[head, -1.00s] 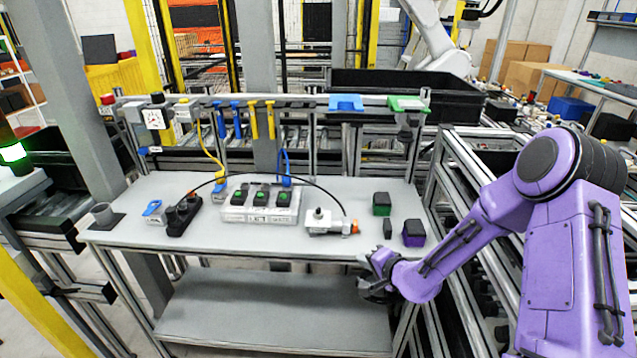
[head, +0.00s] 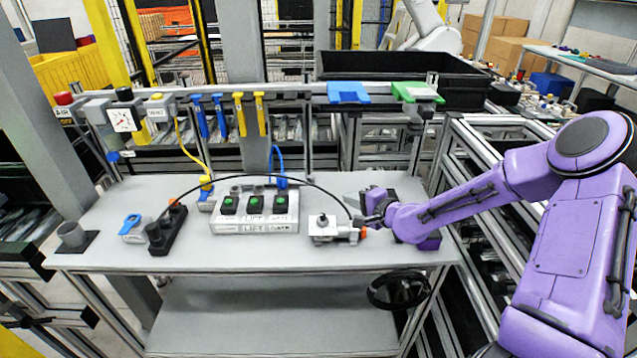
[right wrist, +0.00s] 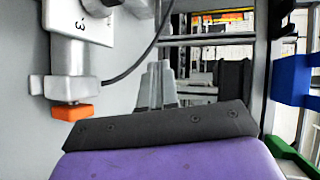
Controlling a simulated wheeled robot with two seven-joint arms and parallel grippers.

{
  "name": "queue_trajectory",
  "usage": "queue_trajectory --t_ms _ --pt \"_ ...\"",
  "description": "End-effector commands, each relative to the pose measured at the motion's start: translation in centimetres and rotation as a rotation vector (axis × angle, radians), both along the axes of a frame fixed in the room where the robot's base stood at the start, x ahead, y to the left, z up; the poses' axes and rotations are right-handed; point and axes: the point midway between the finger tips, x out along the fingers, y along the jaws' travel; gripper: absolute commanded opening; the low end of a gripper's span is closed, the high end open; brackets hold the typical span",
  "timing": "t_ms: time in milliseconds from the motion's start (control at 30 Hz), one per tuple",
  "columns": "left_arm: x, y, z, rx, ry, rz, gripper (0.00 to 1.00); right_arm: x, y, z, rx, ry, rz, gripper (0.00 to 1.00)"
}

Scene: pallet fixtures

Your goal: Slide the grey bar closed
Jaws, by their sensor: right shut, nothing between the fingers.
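The likeliest match for the grey bar is the short grey cylinder with an orange end (right wrist: 68,72) on the white block (head: 330,228); I cannot be sure of this. The block stands on the grey table, right of the centre, and a black cable runs to it. My right gripper (head: 366,208) is shut and empty, just right of the block and above the table. Its grey fingers (right wrist: 158,86) show close together in the right wrist view, with the orange end to their left. Whether they touch anything is unclear. My left gripper is out of view.
A white box with green-topped switches (head: 255,212) stands left of the block, and a black socket strip (head: 167,230) lies farther left. Dark pieces beside my right gripper are partly hidden by my arm. The table's front strip (head: 250,255) is clear.

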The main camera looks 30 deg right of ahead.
Motion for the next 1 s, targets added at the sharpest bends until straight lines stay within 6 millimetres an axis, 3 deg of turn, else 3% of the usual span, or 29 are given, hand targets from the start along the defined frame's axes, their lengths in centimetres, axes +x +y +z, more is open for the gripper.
queue_trajectory --t_ms 167,567,700,1000 --pt "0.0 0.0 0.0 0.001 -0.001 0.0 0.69 1.4 0.1 -0.6 -0.002 0.003 0.002 0.0" --pt "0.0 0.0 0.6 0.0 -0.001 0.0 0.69 9.5 0.8 -3.0 -0.005 0.005 0.002 0.0" --pt "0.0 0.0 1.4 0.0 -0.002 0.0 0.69 11.9 1.0 -2.9 -0.004 0.003 0.002 0.0" --pt "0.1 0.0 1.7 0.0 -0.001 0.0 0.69 13.7 1.2 -2.9 0.0 0.0 0.001 0.0"
